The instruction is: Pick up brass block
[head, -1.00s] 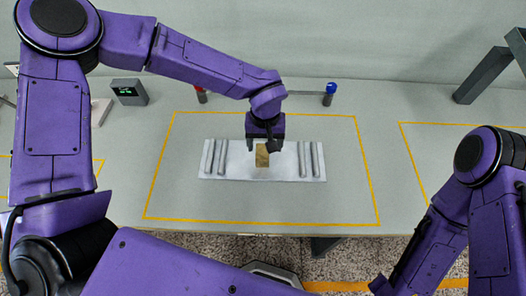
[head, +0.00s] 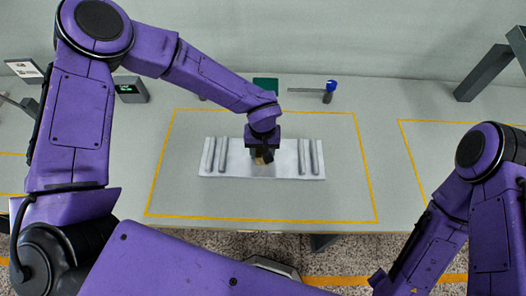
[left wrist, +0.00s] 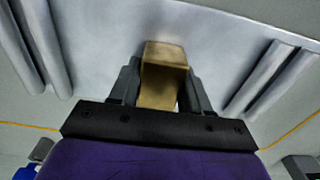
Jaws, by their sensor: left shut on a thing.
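The brass block (left wrist: 164,75) stands between the two fingers of my left gripper (left wrist: 160,92) in the left wrist view. The fingers are shut on it from both sides. In the head view my left gripper (head: 261,158) points down over the middle of the white plate (head: 288,171), and only a small part of the brass block shows under it. I cannot tell whether the block still touches the plate. My right arm is at the right of the head view, and its gripper is not clearly seen.
The plate has grey ridges (head: 314,157) at its left and right ends. A yellow outline surrounds it on the table. A blue-headed tool (head: 330,88), a green object (head: 265,84) and a small display box (head: 130,89) are farther back. The table inside the outline is otherwise clear.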

